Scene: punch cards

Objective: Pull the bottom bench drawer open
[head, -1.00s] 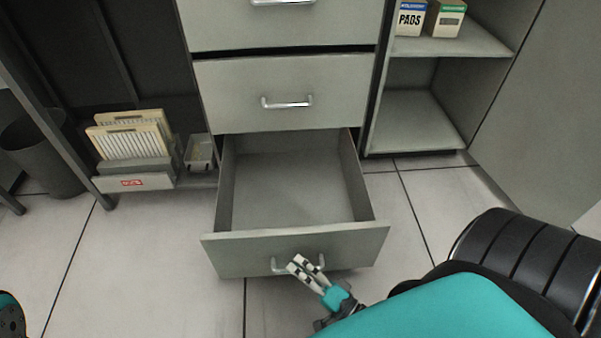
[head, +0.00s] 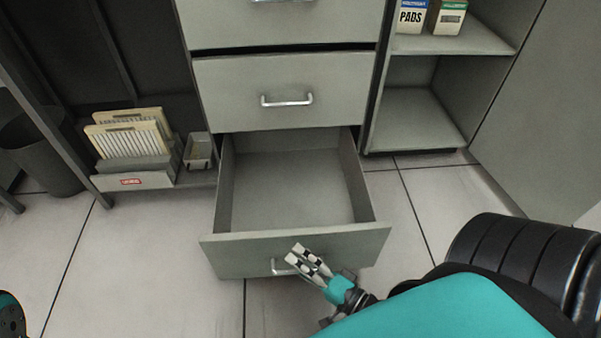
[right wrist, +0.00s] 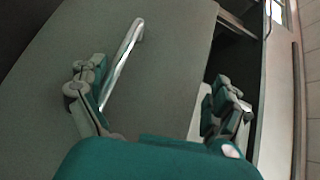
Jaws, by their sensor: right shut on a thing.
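The bottom bench drawer (head: 220,258) is pulled well out, and its empty inside shows in the head view. Its silver handle (head: 277,268) is on the drawer front, partly hidden by my right gripper (head: 304,254). In the right wrist view the handle (right wrist: 122,65) runs slanting beside the inner side of the left-hand finger. The fingers of my right gripper (right wrist: 158,105) stand apart there; it is shut on the handle, though the contact itself is hard to see. My left gripper is not seen; only a small dark and teal part of me shows at the lower left edge.
The middle drawer (head: 225,95) above is closed. Open shelves (head: 415,115) stand at right. The floor (head: 130,260) before the drawer's left is clear.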

